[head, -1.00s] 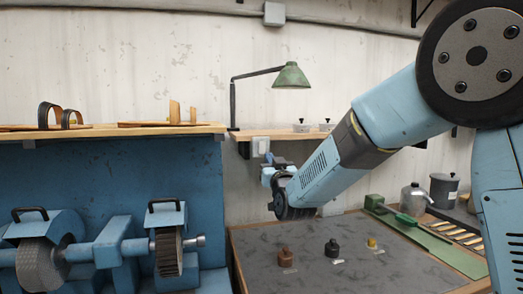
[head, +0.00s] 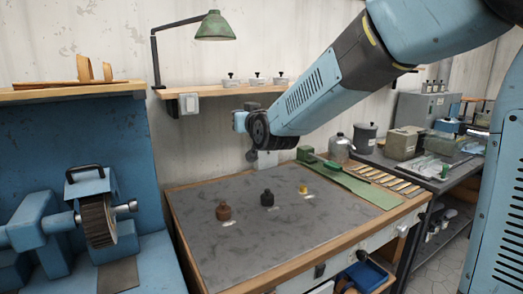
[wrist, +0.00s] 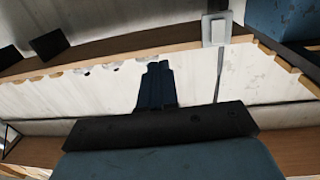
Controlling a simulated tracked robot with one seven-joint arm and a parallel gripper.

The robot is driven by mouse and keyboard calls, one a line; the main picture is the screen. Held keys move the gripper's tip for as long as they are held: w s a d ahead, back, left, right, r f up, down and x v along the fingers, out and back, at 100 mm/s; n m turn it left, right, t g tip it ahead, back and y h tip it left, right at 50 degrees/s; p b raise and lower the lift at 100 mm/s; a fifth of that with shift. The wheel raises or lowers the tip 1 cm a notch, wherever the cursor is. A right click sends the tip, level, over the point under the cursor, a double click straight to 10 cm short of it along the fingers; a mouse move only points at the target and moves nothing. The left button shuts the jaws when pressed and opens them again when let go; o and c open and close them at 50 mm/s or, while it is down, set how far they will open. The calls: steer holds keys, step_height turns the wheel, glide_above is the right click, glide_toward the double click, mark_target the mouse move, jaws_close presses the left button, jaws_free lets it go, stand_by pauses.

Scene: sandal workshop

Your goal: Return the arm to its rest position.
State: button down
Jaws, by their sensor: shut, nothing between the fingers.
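My gripper (wrist: 157,84) shows in the wrist view as dark fingers closed together, with nothing between them. In the head view my arm reaches in from the upper right, and its wrist end hangs in the air above the back of the grey-topped workbench (head: 225,255). The fingers themselves cannot be made out in the head view. The wrist view shows a wooden shelf edge and pale wall beyond the fingers; I cannot tell how far off they are.
A brown bottle (head: 223,211), a black bottle (head: 267,198) and a small yellow pot (head: 303,188) stand on the bench. A green lamp (head: 214,27) stands over the shelf with lidded dishes. A blue grinding machine (head: 90,215) is at left.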

steer(key=s+d+f+m+g+h, duration=0.2)
steer(key=s+d+f+g+h, duration=0.1)
steer(key=s+d, duration=0.85)
steer(key=s+d+f+m+g+h, duration=0.3)
steer(key=s+d, duration=0.5)
steer(key=d, duration=0.6)
steer(key=s+d+f+g+h, duration=0.1)
steer(key=s+d+f+g, duration=0.1)
steer(key=s, duration=0.4)
steer(key=s+d+f+g+h, duration=0.1)
steer(key=s+d+f+g, duration=0.1)
steer(key=s, duration=0.4)
steer(key=shift+s+d, duration=0.2)
steer(key=shift+d, duration=0.7)
